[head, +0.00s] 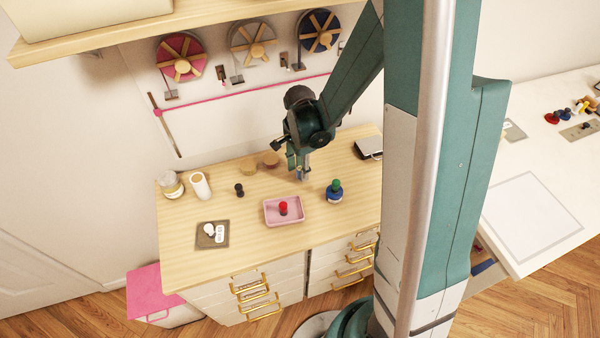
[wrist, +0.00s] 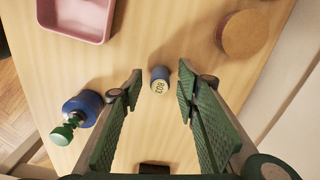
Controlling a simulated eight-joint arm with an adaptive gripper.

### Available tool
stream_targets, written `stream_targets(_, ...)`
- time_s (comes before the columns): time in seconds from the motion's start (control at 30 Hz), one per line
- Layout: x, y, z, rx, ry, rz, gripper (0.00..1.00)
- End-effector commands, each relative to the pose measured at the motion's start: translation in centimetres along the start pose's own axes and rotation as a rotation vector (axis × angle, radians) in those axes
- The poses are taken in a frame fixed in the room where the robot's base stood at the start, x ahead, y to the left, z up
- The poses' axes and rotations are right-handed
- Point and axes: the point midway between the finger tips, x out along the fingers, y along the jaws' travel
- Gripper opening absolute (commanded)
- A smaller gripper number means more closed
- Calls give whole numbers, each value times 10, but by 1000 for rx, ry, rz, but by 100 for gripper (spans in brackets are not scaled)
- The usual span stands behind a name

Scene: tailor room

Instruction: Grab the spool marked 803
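The spool marked 803 (wrist: 160,80) is a small blue cylinder with a pale top bearing the number, standing on the wooden counter in the wrist view. My gripper (wrist: 162,78) is open, with one green ribbed finger on each side of the spool's position and a visible gap to both. I cannot tell exactly how high the fingertips are above the counter. In the head view my gripper (head: 300,174) points down over the back right part of the counter and mostly hides the spool.
A blue jar with green top (head: 334,191) stands to the right, a pink tray (head: 270,219) holding a red-topped item in front. Round wooden pieces (head: 271,159) and a black item (head: 239,190) lie left. A scale-like box (head: 369,148) is at the back right.

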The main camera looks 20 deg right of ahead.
Motion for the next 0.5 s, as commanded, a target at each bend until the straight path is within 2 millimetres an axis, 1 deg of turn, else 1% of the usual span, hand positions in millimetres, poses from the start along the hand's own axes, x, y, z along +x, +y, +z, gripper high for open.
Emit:
stream_targets(0.1, 0, 0, 0, 0, 0, 0, 32)
stream_targets(0.2, 0, 0, 0, 0, 0, 0, 19)
stream_targets(0.3, 0, 0, 0, 0, 0, 0, 8)
stream_targets(0.5, 0, 0, 0, 0, 0, 0, 8)
